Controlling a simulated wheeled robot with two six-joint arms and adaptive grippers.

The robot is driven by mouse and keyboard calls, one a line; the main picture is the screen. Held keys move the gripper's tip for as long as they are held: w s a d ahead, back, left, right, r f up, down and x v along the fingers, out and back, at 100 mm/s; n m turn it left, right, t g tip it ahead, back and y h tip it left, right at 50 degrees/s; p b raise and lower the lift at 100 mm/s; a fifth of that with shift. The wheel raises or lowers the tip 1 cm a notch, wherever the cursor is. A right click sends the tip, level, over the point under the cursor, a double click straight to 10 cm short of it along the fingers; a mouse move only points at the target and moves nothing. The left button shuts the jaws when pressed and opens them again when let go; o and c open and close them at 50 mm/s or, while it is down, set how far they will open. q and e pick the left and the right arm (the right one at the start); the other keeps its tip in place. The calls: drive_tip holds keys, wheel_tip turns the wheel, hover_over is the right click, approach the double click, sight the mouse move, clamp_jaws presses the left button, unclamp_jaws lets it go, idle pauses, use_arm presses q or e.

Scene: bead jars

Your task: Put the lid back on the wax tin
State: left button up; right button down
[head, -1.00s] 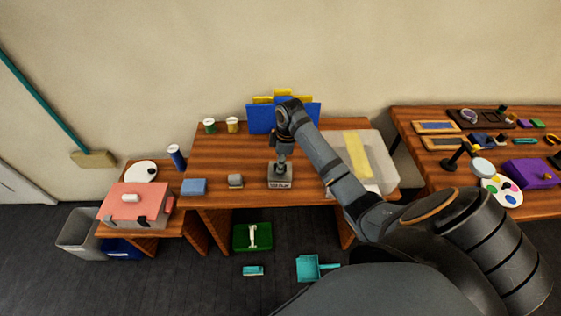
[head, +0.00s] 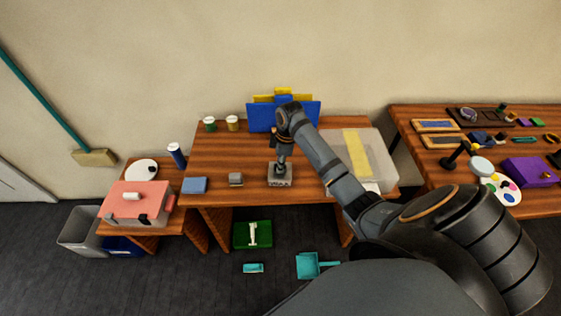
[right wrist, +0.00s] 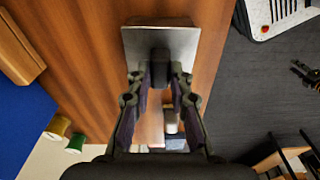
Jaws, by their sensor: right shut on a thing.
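The grey wax tin (head: 280,183), with a label on its front, stands near the front edge of the middle table in the head view. My right gripper (head: 281,160) points down right over it. In the right wrist view, the right gripper (right wrist: 160,75) is shut on the dark knob of a flat, silvery, square lid (right wrist: 160,38). The lid is at the top of the tin; whether it rests fully seated or hovers slightly is too small to tell. My left gripper is not in view.
A small grey block (head: 236,180) and a blue block (head: 194,185) lie left of the tin. A translucent bin (head: 375,160) is at right. The table's front edge is close.

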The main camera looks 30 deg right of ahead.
drive_tip(key=c, duration=1.1)
unclamp_jaws()
drive_tip(key=shift+c, duration=0.2)
drive_tip(key=r, duration=0.7)
drive_tip(key=shift+s+d+r, duration=0.2)
drive_tip(key=shift+s+d, duration=0.05)
drive_tip(key=shift+d, duration=0.15)
